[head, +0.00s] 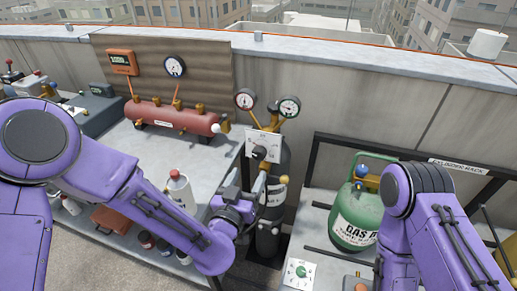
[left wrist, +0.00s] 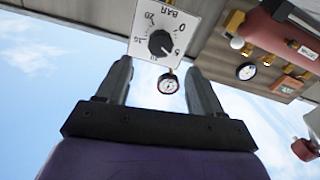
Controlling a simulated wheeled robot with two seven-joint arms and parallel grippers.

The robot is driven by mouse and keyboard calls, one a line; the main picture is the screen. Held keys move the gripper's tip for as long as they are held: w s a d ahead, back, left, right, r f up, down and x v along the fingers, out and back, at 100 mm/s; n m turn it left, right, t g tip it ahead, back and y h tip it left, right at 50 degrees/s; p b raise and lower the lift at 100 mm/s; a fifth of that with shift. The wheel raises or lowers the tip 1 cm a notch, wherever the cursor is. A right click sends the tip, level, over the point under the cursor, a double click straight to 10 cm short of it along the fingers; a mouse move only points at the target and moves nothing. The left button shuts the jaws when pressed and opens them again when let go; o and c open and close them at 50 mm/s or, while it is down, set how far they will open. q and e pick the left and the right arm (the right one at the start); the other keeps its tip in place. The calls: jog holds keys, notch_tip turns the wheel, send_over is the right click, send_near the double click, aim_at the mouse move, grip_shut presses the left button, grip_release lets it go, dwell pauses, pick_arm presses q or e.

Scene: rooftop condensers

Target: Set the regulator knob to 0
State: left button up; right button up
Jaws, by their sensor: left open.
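The regulator knob is a black round knob (left wrist: 160,43) on a white plate (left wrist: 185,15) with a BAR scale, which appears upside down in the left wrist view. Its pointer seems to face the 5 side of the scale, but is too small to read surely. In the head view the knob (head: 260,153) sits on its plate in front of a dark cylinder (head: 270,215), below two gauges. My left gripper (left wrist: 157,68) is open and empty, its fingers spread, apart from the knob. In the head view it (head: 248,182) is just below the plate. My right gripper is not visible.
Two round gauges (head: 245,99) (head: 289,106) stand above the plate. A red manifold tank (head: 175,117) is on the left bench. A green gas cylinder (head: 355,215) stands at right, near my right arm. A second dial plate (head: 299,273) is at the lower middle.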

aim_at(258, 156)
pick_arm(q)
jog(key=p+x, duration=0.2)
jog(key=x, duration=0.7)
jog(key=shift+w+p, duration=0.1)
jog(key=shift+p, duration=0.25)
jog(key=c, duration=1.1)
